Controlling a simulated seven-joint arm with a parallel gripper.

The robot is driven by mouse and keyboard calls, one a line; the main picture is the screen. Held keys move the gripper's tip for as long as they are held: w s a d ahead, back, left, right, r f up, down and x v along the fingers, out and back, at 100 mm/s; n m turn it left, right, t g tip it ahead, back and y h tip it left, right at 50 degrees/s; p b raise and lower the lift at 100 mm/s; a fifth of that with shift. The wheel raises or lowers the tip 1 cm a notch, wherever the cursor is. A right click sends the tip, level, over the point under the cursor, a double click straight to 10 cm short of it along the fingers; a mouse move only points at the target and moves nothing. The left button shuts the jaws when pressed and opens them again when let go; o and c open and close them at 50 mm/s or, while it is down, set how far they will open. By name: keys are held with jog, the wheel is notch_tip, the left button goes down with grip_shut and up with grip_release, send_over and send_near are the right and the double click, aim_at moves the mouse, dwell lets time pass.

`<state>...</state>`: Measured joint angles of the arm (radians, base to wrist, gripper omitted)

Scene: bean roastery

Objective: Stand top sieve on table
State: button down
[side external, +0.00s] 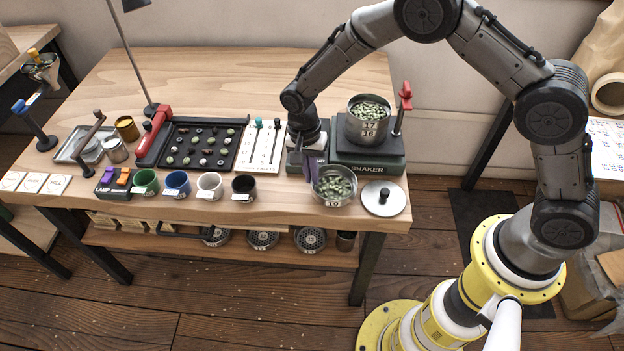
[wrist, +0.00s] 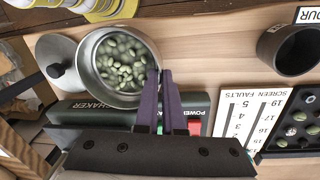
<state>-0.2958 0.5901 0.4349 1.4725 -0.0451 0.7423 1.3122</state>
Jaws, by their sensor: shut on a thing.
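My gripper (side external: 310,163) is shut on the rim of a metal sieve (side external: 333,199) filled with green beans. The sieve is level at the table's front edge, in front of the shaker (side external: 368,163); I cannot tell whether its base touches the table (side external: 225,75). In the wrist view my purple fingers (wrist: 159,78) pinch the right side of the sieve's rim (wrist: 84,68). The remaining sieve stack (side external: 367,128), with green beans showing on top, stands on the shaker's dark plate.
A round lid (side external: 400,202) with a black knob lies close right of the held sieve. A black cup (side external: 244,187) stands to the left, in a row with other cups. A red-handled clamp (side external: 403,107) rises beside the stack. The bean grading board (side external: 203,147) lies behind the cups.

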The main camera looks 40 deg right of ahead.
jog(key=shift+f, duration=1.15)
jog(key=shift+s+f, duration=0.1)
jog(key=shift+f, duration=0.05)
jog(key=c, duration=1)
grip_release()
jog(key=shift+c, duration=0.2)
notch_tip(320, 180, up, 12)
jog(key=w, duration=0.1)
jog(key=shift+a, duration=0.35)
jog(key=shift+r, duration=0.25)
